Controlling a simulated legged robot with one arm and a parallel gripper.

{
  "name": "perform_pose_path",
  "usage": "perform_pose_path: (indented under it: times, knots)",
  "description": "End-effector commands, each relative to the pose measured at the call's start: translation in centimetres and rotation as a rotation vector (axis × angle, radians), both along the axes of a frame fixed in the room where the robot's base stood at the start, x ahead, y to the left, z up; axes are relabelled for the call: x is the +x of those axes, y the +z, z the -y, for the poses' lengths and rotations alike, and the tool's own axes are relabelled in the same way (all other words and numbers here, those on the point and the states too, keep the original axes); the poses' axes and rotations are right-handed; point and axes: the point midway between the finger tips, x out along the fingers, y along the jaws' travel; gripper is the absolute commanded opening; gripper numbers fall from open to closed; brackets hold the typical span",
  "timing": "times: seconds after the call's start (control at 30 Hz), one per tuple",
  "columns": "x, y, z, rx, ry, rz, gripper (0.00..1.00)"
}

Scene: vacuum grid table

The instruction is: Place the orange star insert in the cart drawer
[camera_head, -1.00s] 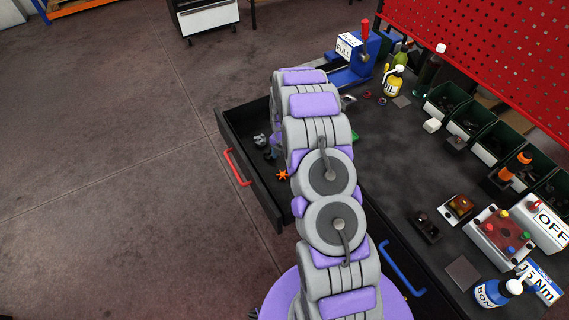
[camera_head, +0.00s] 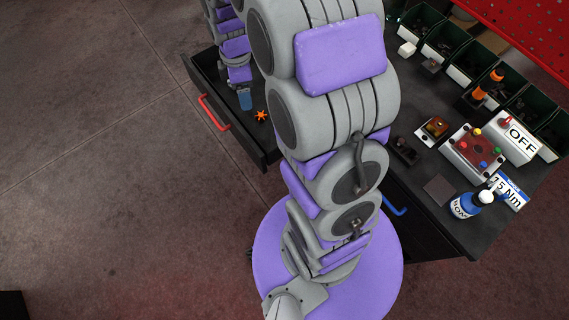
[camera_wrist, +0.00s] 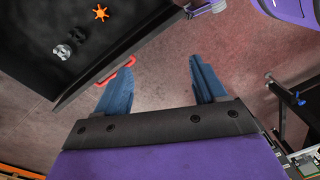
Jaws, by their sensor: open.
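The orange star insert (camera_head: 261,115) lies on the dark floor of the open cart drawer (camera_head: 252,148), near its front side. In the wrist view the orange star insert (camera_wrist: 101,13) is at the top, inside the drawer (camera_wrist: 150,40) and apart from its wall. My gripper (camera_wrist: 160,66) has its two blue fingers spread, with only bare floor between them.
The drawer has a red handle (camera_head: 214,112), close to one finger in the wrist view. Grey metal parts (camera_wrist: 68,45) lie in the drawer. The black worktop holds green bins (camera_head: 468,65), a control box (camera_head: 475,150) and a blue bottle (camera_head: 468,203).

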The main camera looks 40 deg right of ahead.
Motion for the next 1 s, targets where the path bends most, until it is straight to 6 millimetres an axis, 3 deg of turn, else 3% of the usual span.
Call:
perform_pose_path:
  times: [0.1,0.3,0.5,0.7,0.83,1.0]
  knots:
    - [-3.6,3.0,-1.5,-0.016,-0.160,-0.009,0.70]
    - [-10.1,6.4,-3.6,-0.048,-0.443,-0.038,0.70]
    - [-17.0,8.7,-5.1,-0.088,-0.730,-0.064,0.70]
    - [-23.3,9.6,-5.9,-0.130,-0.995,-0.083,0.70]
    - [-26.0,9.6,-6.1,-0.150,-1.112,-0.091,0.70]
    - [-27.3,9.6,-6.2,-0.161,-1.176,-0.094,0.70]
